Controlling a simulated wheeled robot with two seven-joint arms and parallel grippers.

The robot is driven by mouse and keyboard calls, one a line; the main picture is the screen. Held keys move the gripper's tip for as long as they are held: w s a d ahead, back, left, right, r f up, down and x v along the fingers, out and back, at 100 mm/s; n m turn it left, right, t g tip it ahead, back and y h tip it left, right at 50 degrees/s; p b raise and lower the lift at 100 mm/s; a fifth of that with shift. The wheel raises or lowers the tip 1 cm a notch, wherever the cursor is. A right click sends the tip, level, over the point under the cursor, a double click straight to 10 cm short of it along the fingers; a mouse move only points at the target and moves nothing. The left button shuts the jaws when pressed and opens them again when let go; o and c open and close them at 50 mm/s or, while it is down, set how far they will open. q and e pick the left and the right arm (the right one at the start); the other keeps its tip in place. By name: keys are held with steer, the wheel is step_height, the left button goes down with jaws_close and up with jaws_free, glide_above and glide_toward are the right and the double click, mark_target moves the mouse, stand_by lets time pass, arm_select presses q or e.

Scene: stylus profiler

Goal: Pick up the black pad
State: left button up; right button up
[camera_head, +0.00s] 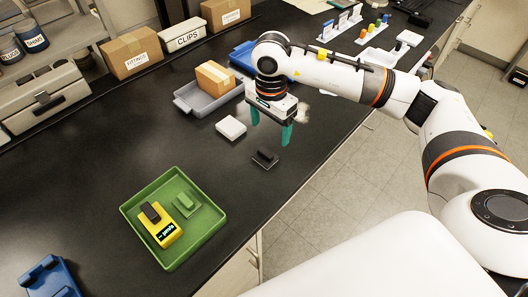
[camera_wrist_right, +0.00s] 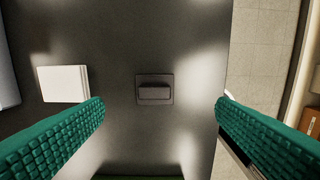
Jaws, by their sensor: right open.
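The black pad (camera_head: 265,159) lies on the dark bench top near its right edge. It is a flat square base with a raised bar on top. In the right wrist view the pad (camera_wrist_right: 154,89) sits between the two finger lines, a little beyond the fingertips. My right gripper (camera_head: 271,132) is open and empty. Its green fingers point down above and slightly behind the pad, apart from it. The open fingers also show in the right wrist view (camera_wrist_right: 161,106). My left gripper is out of view.
A white block (camera_head: 231,128) lies left of the pad. A green tray (camera_head: 206,233) holds a yellow block (camera_head: 165,232) and a green pad (camera_head: 186,204). A grey tray (camera_head: 188,98) with a cardboard box stands behind. Bare bench surrounds the pad; the bench edge is close on its right.

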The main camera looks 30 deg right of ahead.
steer(key=p, duration=0.1)
glide_above(265, 152)
steer(key=d, duration=0.1)
steer(key=f, duration=0.4)
steer(key=shift+s+f, duration=0.3)
steer(key=shift+f, duration=0.05)
steer(key=f+p, duration=0.2)
steer(key=f, duration=0.1)
steer(key=f+p, duration=0.1)
steer(key=shift+w+a+f, duration=0.25)
steer(key=shift+a+f, duration=0.15)
steer(key=shift+f, duration=0.3)
steer(key=c, duration=1.1)
